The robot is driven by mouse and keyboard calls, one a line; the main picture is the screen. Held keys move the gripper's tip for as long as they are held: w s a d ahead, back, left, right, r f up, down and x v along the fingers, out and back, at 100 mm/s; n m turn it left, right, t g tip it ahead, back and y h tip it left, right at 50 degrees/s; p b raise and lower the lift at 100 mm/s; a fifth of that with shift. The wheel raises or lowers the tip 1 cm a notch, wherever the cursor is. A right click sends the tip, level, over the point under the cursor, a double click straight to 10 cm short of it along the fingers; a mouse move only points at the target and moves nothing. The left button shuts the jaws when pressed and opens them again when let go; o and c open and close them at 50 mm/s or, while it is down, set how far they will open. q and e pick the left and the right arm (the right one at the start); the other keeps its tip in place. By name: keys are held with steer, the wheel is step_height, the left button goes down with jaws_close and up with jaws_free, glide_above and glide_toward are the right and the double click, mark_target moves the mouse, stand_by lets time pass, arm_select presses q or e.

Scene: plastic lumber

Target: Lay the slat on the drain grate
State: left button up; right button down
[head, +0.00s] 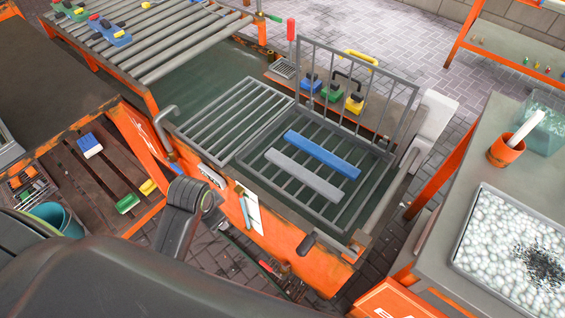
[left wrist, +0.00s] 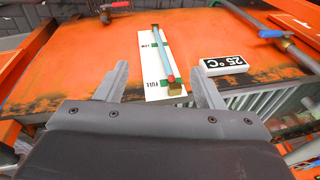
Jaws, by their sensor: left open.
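A blue slat (head: 322,155) and a grey slat (head: 303,174) lie side by side, apart, on the bars of a wire basket (head: 351,205) with a raised lid-like grid (head: 352,82) behind it. The likely drain grate (head: 222,122), a grey barred rack, lies left of the basket and is bare. In the left wrist view my left gripper (left wrist: 161,84) is open and empty, facing the orange tank side. In the head view dark parts of my arm show at the lower left, and the gripper itself cannot be made out. My right gripper is not in view.
The orange tank wall (left wrist: 95,50) carries a level gauge (left wrist: 157,62) and a 25°C display (left wrist: 223,66). A bent pipe (head: 165,125) rises at the tank's left corner. Colored clamps (head: 331,92) stand behind the basket. A table with a tray of white pellets (head: 500,245) is right.

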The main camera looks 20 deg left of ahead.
arm_select(q)
steer(key=w+d+m, duration=0.3)
steer(key=w+m, duration=0.2)
steer(key=w, duration=0.6)
step_height(320, 180, up, 12)
steer(key=m+g, duration=0.3)
steer(key=m, duration=0.8)
glide_above(283, 160)
steer(key=shift+m+h, duration=0.3)
steer(key=shift+h, duration=0.1)
step_height(283, 160, down, 11)
steer(key=b, duration=0.4)
steer(key=shift+w+f, duration=0.15)
steer(key=shift+f, duration=3.05)
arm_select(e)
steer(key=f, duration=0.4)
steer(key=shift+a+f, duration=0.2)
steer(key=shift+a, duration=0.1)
arm_select(q)
steer(key=shift+s, duration=0.2)
steer(key=shift+c, duration=0.4)
